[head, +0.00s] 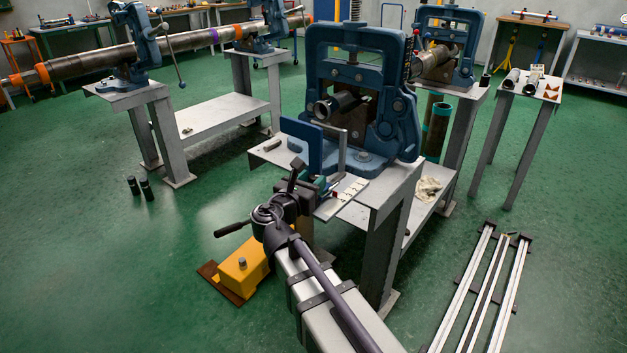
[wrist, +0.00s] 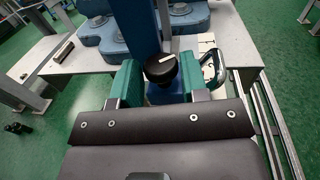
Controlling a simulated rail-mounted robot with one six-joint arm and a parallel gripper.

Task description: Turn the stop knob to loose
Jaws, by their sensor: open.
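The stop knob (wrist: 160,69) is round and black with a white pointer line, in the middle of the wrist view. Its pointer slants toward the upper right. My gripper (wrist: 160,82) is open, with one green pad left of the knob and one right of it. Gaps show on both sides, so the pads look apart from it; the exact depth is hard to tell. In the head view my gripper (head: 319,187) is at the front edge of the middle vise bench, and I cannot make out the knob there. No loose or tight label is readable.
The blue pipe vise (head: 360,90) stands on the grey bench, holding a short dark pipe (head: 340,104). A blue upright plate (head: 302,146) and a grey bracket (head: 343,150) rise close to my gripper. A yellow box (head: 243,267) is on the floor below.

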